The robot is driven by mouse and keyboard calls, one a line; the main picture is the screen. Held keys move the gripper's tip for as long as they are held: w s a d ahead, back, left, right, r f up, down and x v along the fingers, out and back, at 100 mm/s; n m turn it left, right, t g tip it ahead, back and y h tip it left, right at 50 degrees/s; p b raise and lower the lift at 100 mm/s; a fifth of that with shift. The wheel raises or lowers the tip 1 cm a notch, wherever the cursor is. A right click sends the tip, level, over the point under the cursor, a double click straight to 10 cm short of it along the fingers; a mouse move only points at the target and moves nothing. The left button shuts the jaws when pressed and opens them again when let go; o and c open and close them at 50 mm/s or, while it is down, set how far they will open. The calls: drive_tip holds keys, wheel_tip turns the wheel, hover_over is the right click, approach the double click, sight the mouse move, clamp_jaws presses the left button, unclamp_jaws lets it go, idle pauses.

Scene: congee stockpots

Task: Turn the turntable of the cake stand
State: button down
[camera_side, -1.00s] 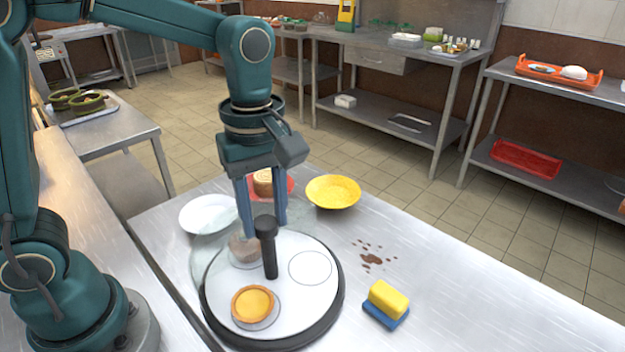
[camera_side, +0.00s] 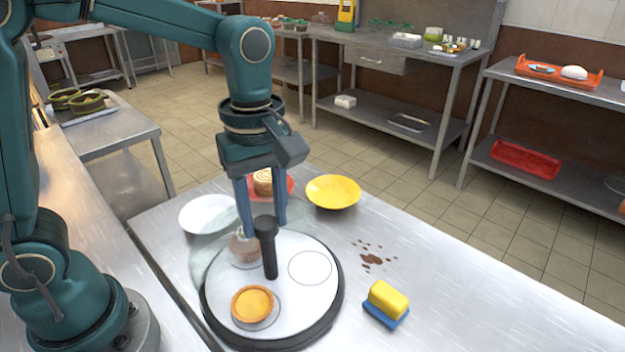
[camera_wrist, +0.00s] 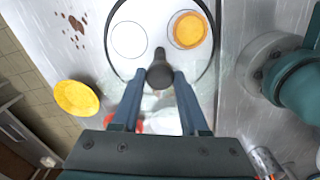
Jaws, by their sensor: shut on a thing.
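The cake stand's turntable (camera_side: 300,300) is a round white plate with a dark rim on the steel table. A black upright post (camera_side: 269,262) stands on it; it also shows in the wrist view (camera_wrist: 161,74). My gripper (camera_side: 264,228) is shut on the post's top, with a blue finger on each side. An orange tart (camera_side: 252,303) sits in a marked ring at the front left of the plate. A brown cake-like item (camera_side: 240,248) sits at the back left, partly hidden by a finger. An empty marked ring (camera_side: 310,268) is at the right.
A clear, see-through disc (camera_side: 203,262) lies beside the plate's back left. A white plate (camera_side: 205,213), a red plate (camera_side: 288,184) with a rolled cake (camera_side: 263,182) and a yellow bowl (camera_side: 333,191) stand behind. Brown spots (camera_side: 372,259) and a yellow-blue sponge (camera_side: 388,300) lie at right.

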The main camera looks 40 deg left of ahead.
drive_tip(key=shift+n, duration=3.3)
drive_tip(key=shift+w, duration=0.1)
drive_tip(key=shift+c, duration=2.1)
unclamp_jaws()
drive_tip(key=shift+r, duration=2.6)
